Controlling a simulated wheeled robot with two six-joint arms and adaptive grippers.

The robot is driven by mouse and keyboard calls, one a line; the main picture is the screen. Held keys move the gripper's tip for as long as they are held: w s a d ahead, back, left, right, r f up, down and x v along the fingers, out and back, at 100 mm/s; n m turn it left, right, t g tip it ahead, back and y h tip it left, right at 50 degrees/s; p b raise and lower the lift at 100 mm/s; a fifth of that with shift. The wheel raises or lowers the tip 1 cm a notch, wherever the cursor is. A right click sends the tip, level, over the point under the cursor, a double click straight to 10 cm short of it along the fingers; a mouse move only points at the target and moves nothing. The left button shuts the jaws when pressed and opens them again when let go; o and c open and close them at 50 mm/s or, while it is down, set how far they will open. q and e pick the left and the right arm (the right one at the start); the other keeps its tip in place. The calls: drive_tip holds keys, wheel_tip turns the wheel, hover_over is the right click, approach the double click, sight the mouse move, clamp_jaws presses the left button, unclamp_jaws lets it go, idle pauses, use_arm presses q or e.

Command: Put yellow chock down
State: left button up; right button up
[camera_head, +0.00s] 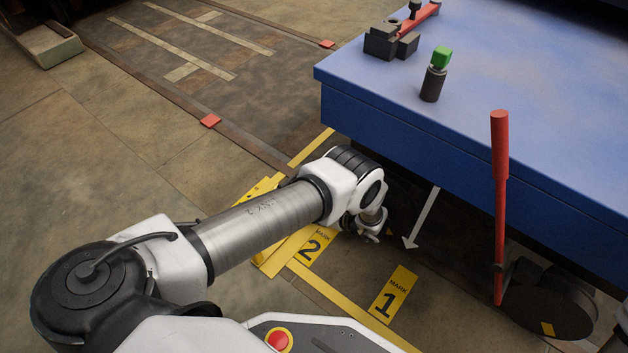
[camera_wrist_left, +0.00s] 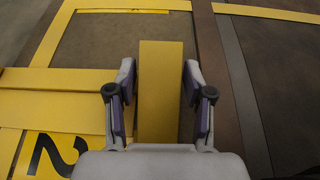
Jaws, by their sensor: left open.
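The yellow chock (camera_wrist_left: 161,85) is a long yellow block in the middle of the left wrist view, between the two fingers of my left gripper (camera_wrist_left: 159,100). The fingers are open, with a narrow gap showing on each side of the block. The chock's near end is hidden behind the gripper body. In the head view my left gripper (camera_head: 372,236) is low near the floor, beside the blue platform's lower edge, and the chock is mostly hidden there. I cannot tell exactly how the chock rests. My right gripper is not in view.
A floor plate marked 2 (camera_head: 313,246) lies beside my left gripper, and a plate marked 1 (camera_head: 393,293) lies to its right. The blue platform (camera_head: 450,165) overhangs behind it. A red lever (camera_head: 500,200) stands at right. Open floor (camera_head: 130,150) lies left.

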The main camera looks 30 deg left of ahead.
use_arm(q)
drive_tip(key=p+v, duration=0.4)
drive_tip(key=v, duration=0.7)
drive_tip(key=shift+d+r, duration=0.15)
drive_tip(key=shift+r, duration=0.05)
drive_tip(key=shift+d, duration=0.35)
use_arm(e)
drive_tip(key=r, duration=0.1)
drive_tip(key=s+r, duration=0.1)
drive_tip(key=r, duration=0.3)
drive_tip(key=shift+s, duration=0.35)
